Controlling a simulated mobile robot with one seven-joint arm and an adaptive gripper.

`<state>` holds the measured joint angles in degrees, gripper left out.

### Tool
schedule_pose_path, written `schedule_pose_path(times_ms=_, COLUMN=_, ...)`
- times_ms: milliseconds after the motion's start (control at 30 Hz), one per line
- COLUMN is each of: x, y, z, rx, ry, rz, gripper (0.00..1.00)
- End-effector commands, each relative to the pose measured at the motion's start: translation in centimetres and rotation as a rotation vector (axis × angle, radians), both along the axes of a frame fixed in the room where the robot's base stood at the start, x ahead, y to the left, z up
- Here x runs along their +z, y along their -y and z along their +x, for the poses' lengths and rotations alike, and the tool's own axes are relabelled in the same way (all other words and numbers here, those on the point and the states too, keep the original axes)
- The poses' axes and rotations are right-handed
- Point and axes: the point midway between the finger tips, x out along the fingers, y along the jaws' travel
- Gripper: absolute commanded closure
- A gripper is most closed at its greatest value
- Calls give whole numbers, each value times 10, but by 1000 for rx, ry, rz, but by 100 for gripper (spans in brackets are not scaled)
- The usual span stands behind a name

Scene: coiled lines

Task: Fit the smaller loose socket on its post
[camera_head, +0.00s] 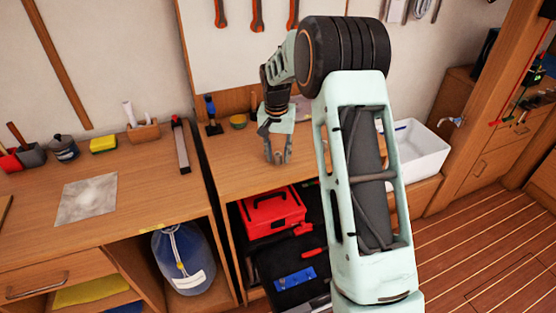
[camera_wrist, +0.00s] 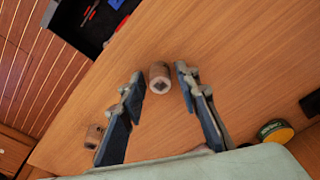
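My gripper (camera_head: 278,159) points down over the wooden bench top in the head view. In the wrist view its fingers are spread, with one socket (camera_wrist: 160,80) between the tips and a narrow gap on either side. A second similar socket (camera_wrist: 94,135) lies to the left, partly hidden by the left finger. I cannot tell which is smaller. A blue rail (camera_head: 294,279) lies in the dark open drawer below the bench; its posts are too small to make out.
The bench around the sockets is mostly clear.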

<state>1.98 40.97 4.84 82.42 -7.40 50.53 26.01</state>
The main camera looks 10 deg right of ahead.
Motion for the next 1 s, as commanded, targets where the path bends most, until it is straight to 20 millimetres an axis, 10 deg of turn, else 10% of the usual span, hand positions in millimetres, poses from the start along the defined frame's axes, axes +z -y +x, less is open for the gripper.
schedule_pose_path(times_ms=300, x=0, y=0, z=0, rx=0, ry=0, rz=0, gripper=100)
schedule_pose_path(times_ms=1000, x=9, y=0, z=0, rx=0, ry=0, rz=0, gripper=100)
